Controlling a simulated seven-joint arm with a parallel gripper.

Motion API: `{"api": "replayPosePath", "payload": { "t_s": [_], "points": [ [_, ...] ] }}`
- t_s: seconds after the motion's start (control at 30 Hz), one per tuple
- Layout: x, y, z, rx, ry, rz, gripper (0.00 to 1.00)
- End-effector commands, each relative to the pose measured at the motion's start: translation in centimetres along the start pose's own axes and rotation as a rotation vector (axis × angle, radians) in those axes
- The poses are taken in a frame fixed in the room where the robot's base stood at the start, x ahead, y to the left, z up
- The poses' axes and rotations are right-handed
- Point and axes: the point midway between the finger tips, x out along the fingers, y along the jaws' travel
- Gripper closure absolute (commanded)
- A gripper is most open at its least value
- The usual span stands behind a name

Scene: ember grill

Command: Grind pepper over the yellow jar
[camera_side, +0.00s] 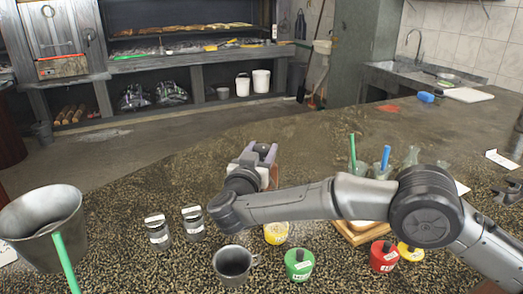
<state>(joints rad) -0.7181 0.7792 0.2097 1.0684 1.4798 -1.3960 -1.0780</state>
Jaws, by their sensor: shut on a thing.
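A yellow jar (276,233) stands on the speckled counter just below my forearm, its top partly covered by the arm. A second yellow-topped container (410,252) stands farther right, beside the red jar. My gripper (262,154) is above and slightly left of the first yellow jar in the picture, on the far side of my wrist. It is shut on a brownish thing (272,178), which looks like the pepper grinder; the wrist and arm hide most of it, and its tilt cannot be told.
A red jar (384,256) and a wooden board (350,236) are right. A large metal pot (42,225) stands far left. The counter behind the shakers is clear.

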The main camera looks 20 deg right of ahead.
Motion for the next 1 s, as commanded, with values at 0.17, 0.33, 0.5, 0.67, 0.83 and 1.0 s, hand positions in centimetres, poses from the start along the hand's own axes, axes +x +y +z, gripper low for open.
{"api": "replayPosePath", "payload": {
  "t_s": [0.17,0.33,0.5,0.67,0.83,1.0],
  "points": [
    [-0.04,-0.14,0.00,0.004,0.002,0.110,1.00],
    [-0.01,-0.09,0.00,0.003,0.002,0.186,1.00],
    [0.01,-0.02,-0.06,0.004,0.002,0.239,1.00],
    [0.04,0.03,-0.15,0.004,0.003,0.267,1.00],
    [0.07,0.05,-0.17,0.002,0.003,0.278,1.00],
    [0.09,0.07,-0.24,0.003,0.004,0.280,1.00]
  ]
}}
